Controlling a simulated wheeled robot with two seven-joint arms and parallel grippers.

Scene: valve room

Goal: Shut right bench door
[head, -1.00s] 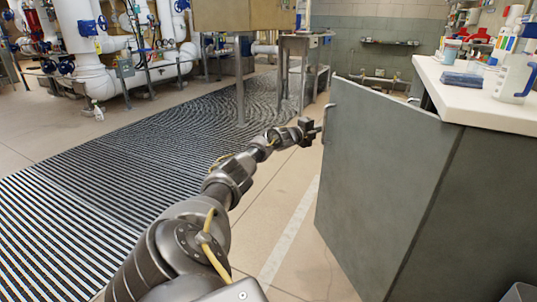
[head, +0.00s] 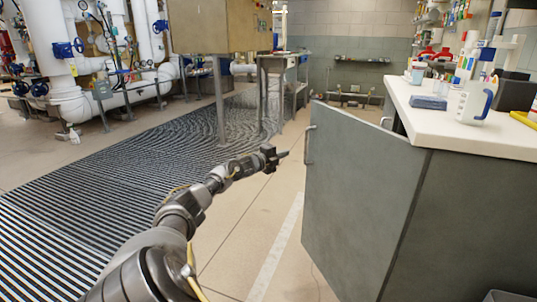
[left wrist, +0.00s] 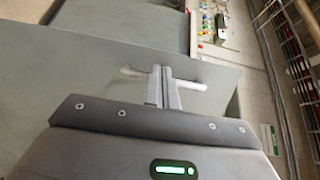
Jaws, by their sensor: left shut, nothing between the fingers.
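The right bench door (head: 352,195) is a grey-green panel standing open at the bench's left side in the head view. Its pale handle (head: 309,146) is near the free edge. My left gripper (head: 284,154) is shut and empty, just left of the handle, with a small gap visible in the head view. In the left wrist view, the shut fingers (left wrist: 163,86) overlap the middle of the handle (left wrist: 192,86), against the door panel (left wrist: 100,72). I cannot tell if they touch it. My right gripper is not in view.
Striped black matting (head: 95,210) covers the floor at left, with white pipes behind. Bare tiled floor lies left of the door.

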